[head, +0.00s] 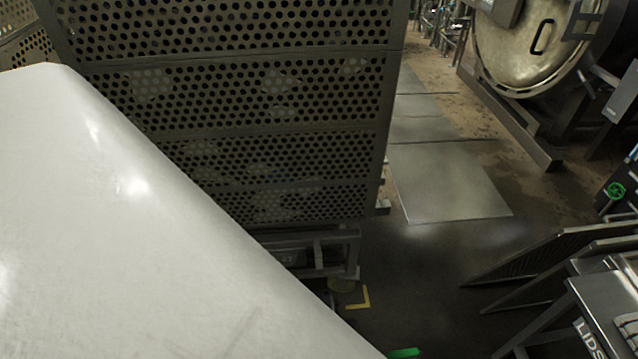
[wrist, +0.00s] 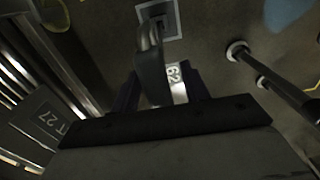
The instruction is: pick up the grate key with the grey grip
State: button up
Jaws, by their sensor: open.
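In the wrist view, a key with a dark grey grip (wrist: 150,78) and a metal shank (wrist: 153,32) lies just ahead of my gripper, near a light square outline on the floor. I take it for the grate key. My gripper (wrist: 160,82) is open, with a dark finger on each side of the grip's near end. A pale tag marked 62 (wrist: 176,84) shows beside the grip, between the fingers. I cannot tell whether either finger touches the grip. The head view shows neither the key nor my gripper.
A perforated metal crate stack (head: 240,120) stands at centre left on a frame (head: 350,255). A dark rod (wrist: 280,82) lies right of my gripper, and a slatted part labelled 27 (wrist: 42,125) is at left. Leaning grates (head: 545,255) stand at right. Floor plates (head: 445,182) lie beyond.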

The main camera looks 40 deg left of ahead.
jog(key=shift+f, duration=0.25)
dwell(0.5)
grip_shut()
